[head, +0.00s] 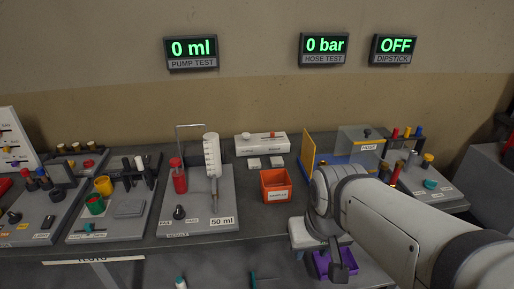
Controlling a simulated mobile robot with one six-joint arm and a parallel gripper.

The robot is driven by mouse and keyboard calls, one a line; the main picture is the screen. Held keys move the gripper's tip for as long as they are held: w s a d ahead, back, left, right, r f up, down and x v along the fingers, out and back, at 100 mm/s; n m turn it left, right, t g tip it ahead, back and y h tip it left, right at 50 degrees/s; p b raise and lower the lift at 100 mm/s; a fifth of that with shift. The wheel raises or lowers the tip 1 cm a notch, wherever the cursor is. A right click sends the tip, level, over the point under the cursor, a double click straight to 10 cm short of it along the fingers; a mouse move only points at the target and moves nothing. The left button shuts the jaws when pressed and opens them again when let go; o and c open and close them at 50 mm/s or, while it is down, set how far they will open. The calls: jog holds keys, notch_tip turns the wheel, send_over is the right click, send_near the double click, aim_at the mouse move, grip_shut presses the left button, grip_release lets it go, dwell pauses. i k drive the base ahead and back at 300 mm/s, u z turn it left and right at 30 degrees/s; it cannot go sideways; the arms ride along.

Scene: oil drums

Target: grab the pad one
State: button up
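No thing in view is clearly labelled as a pad. Two small flat white pieces, a left one (254,163) and a right one (277,161), lie in front of a white box (262,144) at the back of the bench. A flat grey square (129,208) lies on the left tray. My arm reaches in from the lower right. My gripper (341,272) points down at the bench's front side, over a purple container (321,262), right of and nearer than these pieces. Its fingers are dark and small, so their opening cannot be made out.
An orange bin (276,186) stands left of my arm. A grey stand (205,222) holds a syringe and a red bottle. A blue and yellow fixture (352,154) stands behind my arm. Trays of small parts crowd the left. Some bench is bare before the orange bin.

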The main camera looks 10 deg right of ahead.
aim_at(252, 163)
jog(key=u, duration=0.15)
jog(key=i, duration=0.9)
jog(key=z, duration=0.1)
